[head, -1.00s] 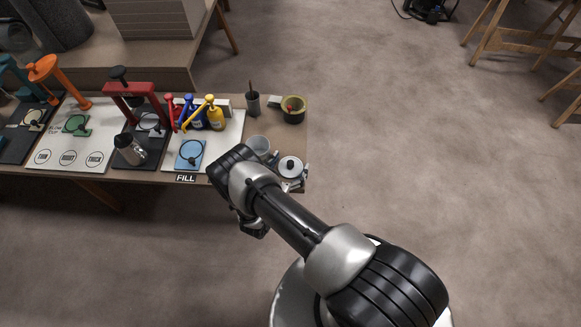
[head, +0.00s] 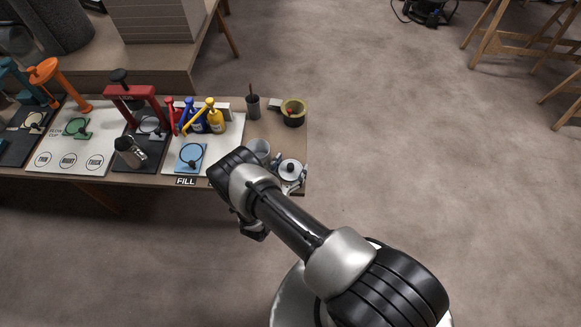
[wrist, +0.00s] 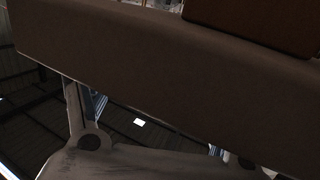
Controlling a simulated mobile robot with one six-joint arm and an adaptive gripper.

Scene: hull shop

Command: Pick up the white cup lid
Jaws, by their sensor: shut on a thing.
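A round white lid (head: 291,169) with a dark knob lies near the front right corner of the table (head: 232,181). A pale mug (head: 259,149) stands just left of it. My gripper (head: 252,230) hangs low in front of the table's front edge, left of the lid and apart from it. My arm and wrist hide most of it. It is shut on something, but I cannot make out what. The wrist view is dark: a broad brown slab fills the top, with grey parts below it, and no lid can be recognised there.
A dark cup with a straw (head: 253,106) and a yellow-rimmed pot (head: 293,112) stand at the back right. Red, blue and yellow pump bottles (head: 215,118), a blue pad (head: 190,156) and a red press (head: 133,91) stand farther left. The floor (head: 400,150) to the right is open.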

